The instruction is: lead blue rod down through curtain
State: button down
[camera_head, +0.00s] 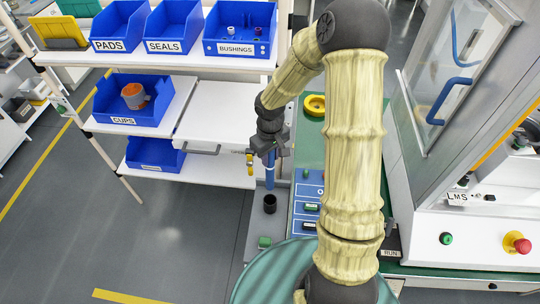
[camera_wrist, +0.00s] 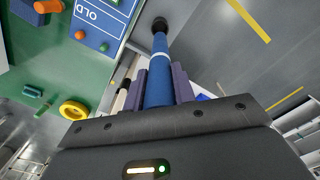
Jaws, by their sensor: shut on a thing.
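My gripper (camera_head: 268,157) points down at the middle of the head view, beside the shelf's right end. It is shut on the blue rod (camera_head: 270,175), which hangs below it nearly upright. In the wrist view the rod (camera_wrist: 162,65) runs between the two dark fingers (camera_wrist: 160,88) and has a pale band. A black cup-like piece (camera_head: 269,203) stands on a grey strip under the rod. In the wrist view a black round piece (camera_wrist: 160,24) lies at the rod's far end; I cannot tell whether they touch. I cannot make out a curtain.
A shelf (camera_head: 205,88) with blue bins stands at left. The green bench (camera_head: 309,150) carries a yellow ring (camera_head: 314,105) and a blue board (camera_head: 306,200). A green block (camera_head: 264,242) sits on the grey strip. The press cabinet (camera_head: 450,80) is at right. Floor at lower left is clear.

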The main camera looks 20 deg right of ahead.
jog(key=shift+r+p, duration=1.75)
jog(key=shift+r, duration=0.45)
